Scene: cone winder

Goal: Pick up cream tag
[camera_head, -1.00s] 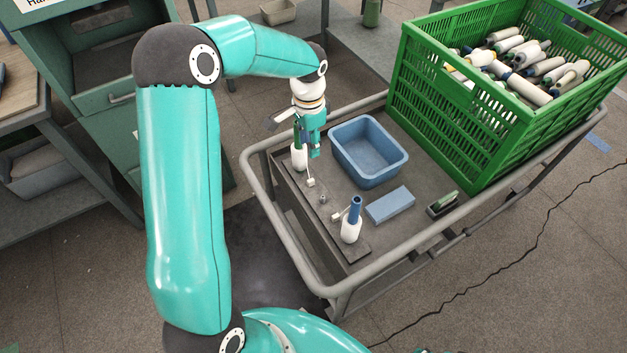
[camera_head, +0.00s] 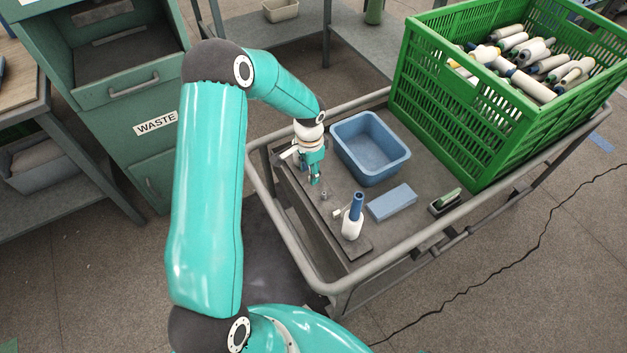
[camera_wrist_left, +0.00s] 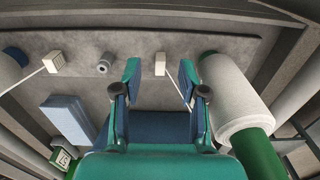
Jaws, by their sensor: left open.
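My left gripper (camera_head: 316,182) is open, pointing down over the dark strip on the cart. In the left wrist view, a small pale cream tag (camera_wrist_left: 160,64) appears between the open fingertips (camera_wrist_left: 159,82), not gripped. A string runs from it toward the white cone with a green core (camera_wrist_left: 232,92) on the right. That cone is mostly behind the gripper in the head view. A second pale tag (camera_wrist_left: 54,62) lies by the blue-core cone; it also shows in the head view (camera_head: 336,212). The white cone with the blue core (camera_head: 352,222) stands upright. My right gripper is out of view.
A small metal peg (camera_wrist_left: 104,63) stands on the strip between the tags. A green crate (camera_head: 440,120) of cones and the cart rail (camera_head: 400,255) bound the space.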

